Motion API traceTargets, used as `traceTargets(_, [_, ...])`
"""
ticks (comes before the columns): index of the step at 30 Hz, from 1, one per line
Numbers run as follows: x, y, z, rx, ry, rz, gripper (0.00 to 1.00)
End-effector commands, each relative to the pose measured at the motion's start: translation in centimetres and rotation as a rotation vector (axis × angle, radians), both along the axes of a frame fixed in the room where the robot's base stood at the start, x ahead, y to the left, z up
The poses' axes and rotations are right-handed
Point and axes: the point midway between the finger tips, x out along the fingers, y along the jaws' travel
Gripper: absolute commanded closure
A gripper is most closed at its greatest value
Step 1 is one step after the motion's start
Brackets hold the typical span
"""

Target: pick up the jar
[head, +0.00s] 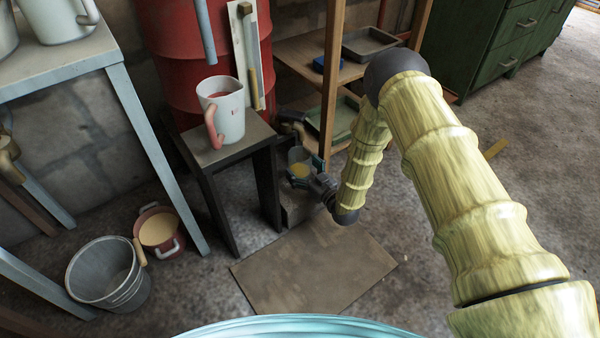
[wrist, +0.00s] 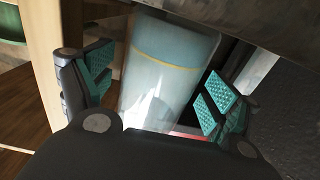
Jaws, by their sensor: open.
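The jar (wrist: 170,75) is a clear cylinder with a pale blue band and a thin yellow line, seen close up in the wrist view. My gripper (wrist: 158,84) is open, with one teal-padded finger on each side of the jar. A gap shows between the left pad and the jar; the right pad is close to it, and I cannot tell whether it touches. In the head view my gripper (head: 304,172) is low beside the dark stool, with the jar (head: 298,155) partly hidden at its fingers.
A white mug (head: 228,115) with a pink handle stands on the dark stool (head: 250,140) close by. A wooden shelf (head: 308,58) with trays is behind my gripper. A metal bucket (head: 105,275) and a red pot (head: 158,232) stand at left. A flat brown board (head: 315,265) lies in front.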

Motion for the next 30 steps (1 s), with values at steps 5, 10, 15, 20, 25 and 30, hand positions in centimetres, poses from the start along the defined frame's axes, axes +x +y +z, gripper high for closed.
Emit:
traceTargets(5, [0.41,0.31,0.07,-0.001,0.001,0.0,0.11])
traceTargets(10, [0.38,0.3,0.08,-0.001,0.001,0.0,0.2])
traceTargets(15, [0.38,0.3,0.06,-0.001,0.001,0.0,0.51])
traceTargets(20, [0.4,0.29,0.11,0.0,0.0,0.0,0.69])
traceTargets(25, [0.39,0.27,0.11,0.0,0.0,0.0,0.69])
traceTargets(30, [0.39,0.27,0.29,0.0,0.0,0.0,0.69])
